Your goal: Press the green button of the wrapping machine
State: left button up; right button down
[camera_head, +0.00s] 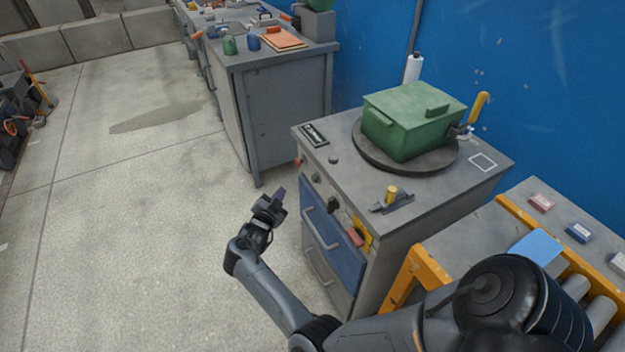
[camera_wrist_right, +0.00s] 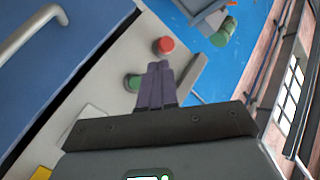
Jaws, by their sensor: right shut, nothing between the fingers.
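The wrapping machine (camera_head: 410,195) is a grey cabinet with a dark turntable on top and buttons along its front panel. In the head view the green button (camera_head: 315,177) is small and dark. A red button (camera_wrist_right: 163,46) sits beyond it, and it also shows at the panel's far end in the head view (camera_head: 297,162). My right gripper (camera_head: 279,193) is shut and empty in front of the panel, with its fingertips (camera_wrist_right: 159,66) pointing toward it. Contact is not visible. My left gripper is out of view.
A green lidded box (camera_head: 413,118) stands on the turntable (camera_head: 372,158). A yellow-handled tool (camera_head: 391,192) lies on the cabinet top. A roller conveyor (camera_head: 420,272) is at the right, a grey workbench (camera_head: 283,75) behind. The floor left of my gripper is clear.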

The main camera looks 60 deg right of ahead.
aim_at(315, 179)
jog(key=s+d+p, duration=0.2)
jog(key=s+d, duration=0.2)
jog(key=d, duration=0.2)
jog(key=shift+s+d+p, duration=0.35)
jog(key=shift+s, duration=0.05)
dwell(0.7)
dwell(0.7)
dwell(0.6)
jog(key=shift+s+d, duration=0.1)
jog(key=shift+s+d, duration=0.15)
jog(key=shift+d, duration=0.1)
dwell(0.5)
